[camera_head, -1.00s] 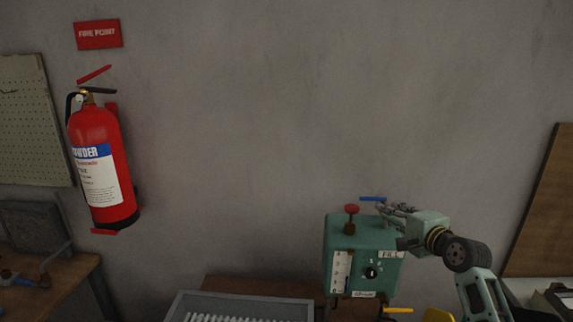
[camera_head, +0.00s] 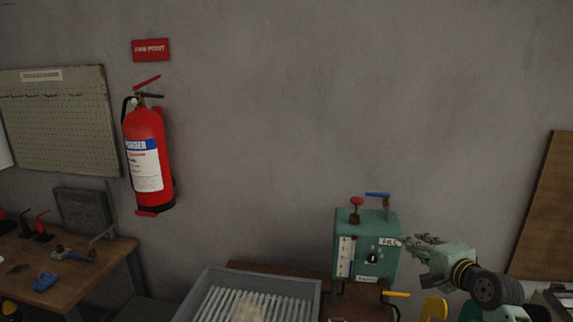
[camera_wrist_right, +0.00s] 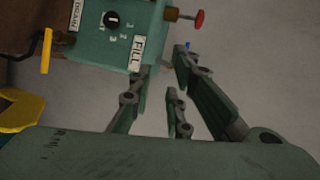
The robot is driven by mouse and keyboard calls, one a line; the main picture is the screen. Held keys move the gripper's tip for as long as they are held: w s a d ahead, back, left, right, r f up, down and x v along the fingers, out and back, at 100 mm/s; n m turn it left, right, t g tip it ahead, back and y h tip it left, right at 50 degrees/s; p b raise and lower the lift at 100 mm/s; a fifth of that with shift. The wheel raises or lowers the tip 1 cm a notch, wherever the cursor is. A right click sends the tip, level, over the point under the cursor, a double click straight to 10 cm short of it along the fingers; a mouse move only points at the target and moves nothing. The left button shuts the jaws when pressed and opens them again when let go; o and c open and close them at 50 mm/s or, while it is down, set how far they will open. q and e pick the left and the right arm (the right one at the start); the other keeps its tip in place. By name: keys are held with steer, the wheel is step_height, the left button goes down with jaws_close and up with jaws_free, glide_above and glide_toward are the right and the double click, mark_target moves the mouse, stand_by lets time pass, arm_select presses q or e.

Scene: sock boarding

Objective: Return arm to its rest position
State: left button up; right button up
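My right gripper (camera_head: 420,241) shows at the lower right of the head view, in front of and to the right of a green machine box (camera_head: 353,227). In the right wrist view the fingers of this gripper (camera_wrist_right: 165,80) stand apart with nothing between them, near the box's FILL label (camera_wrist_right: 138,52). The box has a red knob (camera_head: 356,202), a blue lever (camera_head: 377,195) and a yellow lever (camera_head: 397,294). I cannot tell from the head view whether the fingers touch the box. My left gripper is not in view.
A grey tray (camera_head: 207,283) with white ribs and a pale lump in it stands left of the box. A wooden workbench (camera_head: 110,250) is at the left. A red fire extinguisher (camera_head: 148,150) hangs on the wall. A brown board (camera_head: 543,215) leans at the right.

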steer(key=s+a+f+n+g, duration=0.3)
steer(key=s+a+f+n, duration=0.25)
steer(key=s+f, duration=0.45)
steer(key=s+a+f+n+g, duration=0.35)
steer(key=s+a+f, duration=0.25)
steer(key=s+f, duration=0.35)
steer(key=s+a+f+n+g+h, duration=0.15)
steer(key=s+n, duration=0.25)
steer(key=s, duration=0.9)
steer(key=s+f+n+g+h, duration=0.2)
steer(key=s+f+n+g, duration=0.15)
steer(key=s, duration=0.95)
step_height(320, 180, down, 30)
steer(key=s+g+b, duration=0.1)
steer(key=s+b, duration=0.1)
steer(key=b, duration=0.1)
arm_select(q)
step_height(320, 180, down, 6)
steer(key=b, duration=0.2)
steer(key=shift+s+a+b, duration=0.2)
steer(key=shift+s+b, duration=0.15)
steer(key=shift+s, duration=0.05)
arm_select(e)
steer(key=s+d+f+g, duration=0.1)
steer(key=s+d+f, duration=0.2)
steer(key=s+f, duration=1.3)
steer(key=shift+f+n, duration=0.45)
steer(key=shift+f, duration=0.5)
